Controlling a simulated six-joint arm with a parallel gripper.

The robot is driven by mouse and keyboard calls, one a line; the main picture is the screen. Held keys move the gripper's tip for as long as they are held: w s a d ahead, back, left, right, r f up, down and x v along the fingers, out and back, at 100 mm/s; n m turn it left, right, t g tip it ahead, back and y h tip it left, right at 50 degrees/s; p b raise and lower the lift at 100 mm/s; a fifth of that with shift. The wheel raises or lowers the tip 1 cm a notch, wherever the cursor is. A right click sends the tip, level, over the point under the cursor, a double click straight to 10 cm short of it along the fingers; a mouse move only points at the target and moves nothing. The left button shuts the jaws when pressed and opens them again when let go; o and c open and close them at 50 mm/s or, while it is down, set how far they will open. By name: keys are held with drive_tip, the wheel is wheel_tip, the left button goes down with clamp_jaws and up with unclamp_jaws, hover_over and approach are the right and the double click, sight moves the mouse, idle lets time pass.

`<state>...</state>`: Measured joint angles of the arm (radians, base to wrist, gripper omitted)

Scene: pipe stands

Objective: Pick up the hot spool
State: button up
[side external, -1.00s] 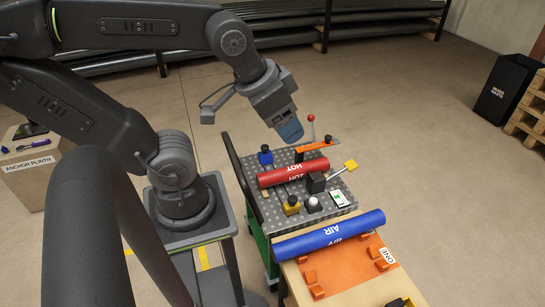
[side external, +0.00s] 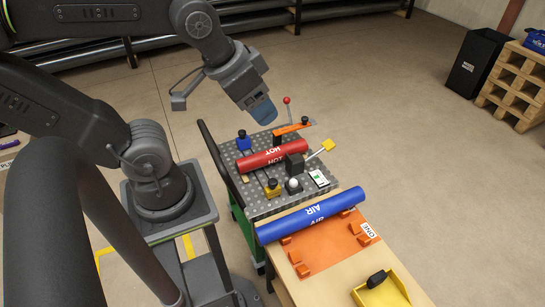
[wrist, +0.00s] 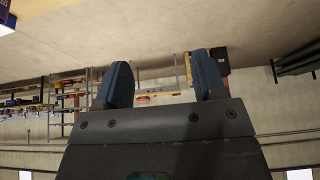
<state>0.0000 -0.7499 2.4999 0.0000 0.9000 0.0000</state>
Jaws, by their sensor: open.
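The hot spool is a red pipe marked HOT (side external: 272,157), lying on a perforated metal cart top (side external: 262,207) in the side external view. A dark block stands against its right part. My gripper (side external: 263,110) hangs in the air above and behind the red pipe, apart from it. In the wrist view my gripper's two blue fingers (wrist: 165,82) are spread with nothing between them. The red pipe does not show in the wrist view.
A blue pipe marked AIR (side external: 312,214) lies over an orange plate (side external: 318,248) on the front table. A red-knobbed lever (side external: 288,110), an orange clamp (side external: 293,129), a yellow-ended handle (side external: 320,149) and a blue-topped clamp (side external: 243,142) surround the red pipe.

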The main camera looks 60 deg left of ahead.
drive_tip(key=shift+o, duration=0.2)
idle(0.3)
drive_tip(key=o, duration=0.5)
